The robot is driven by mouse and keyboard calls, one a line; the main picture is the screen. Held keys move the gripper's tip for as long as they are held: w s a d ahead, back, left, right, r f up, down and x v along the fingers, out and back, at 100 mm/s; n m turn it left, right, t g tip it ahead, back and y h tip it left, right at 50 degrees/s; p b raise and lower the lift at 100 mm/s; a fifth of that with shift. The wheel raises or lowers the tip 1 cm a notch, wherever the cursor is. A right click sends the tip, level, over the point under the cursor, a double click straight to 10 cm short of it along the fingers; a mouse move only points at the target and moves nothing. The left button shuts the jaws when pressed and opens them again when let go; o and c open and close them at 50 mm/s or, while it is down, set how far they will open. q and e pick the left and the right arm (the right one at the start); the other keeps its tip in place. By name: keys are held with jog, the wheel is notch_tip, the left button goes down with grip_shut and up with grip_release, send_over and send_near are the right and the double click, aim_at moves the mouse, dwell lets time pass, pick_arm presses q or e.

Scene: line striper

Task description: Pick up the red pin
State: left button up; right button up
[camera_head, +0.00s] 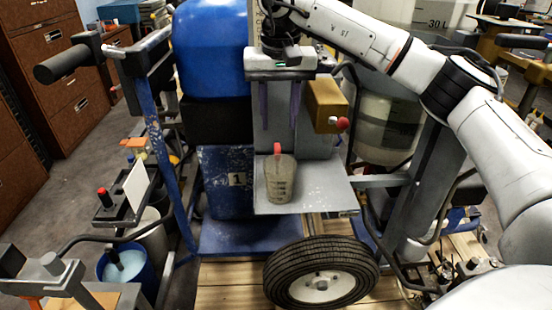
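A small red piece (277,149), which looks like the red pin, shows upright at the rim of a translucent grey cup (281,180). Its lower part is hidden by the cup. The cup stands on a light grey shelf (325,195) of the line striper. My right gripper (279,126) points down above the red piece and the cup, with its two dark fingers apart and nothing visible between them. The fingertips appear a little above the red piece, not touching it. My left gripper is not in view.
A yellow-brown box (322,105) with a red knob (343,124) is close to the right of the gripper. A blue tank (211,50) stands to the left. A wheel (321,274) is below the shelf. Another red knob (104,197) is at the left.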

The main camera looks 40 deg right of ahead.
aim_at(278, 148)
jog(key=f, duration=0.3)
jog(key=w+f, duration=0.1)
jog(key=f, duration=0.5)
jog(key=shift+w+d+f, duration=0.15)
jog(key=shift+d+f, duration=0.15)
jog(key=shift+d, duration=0.05)
grip_shut()
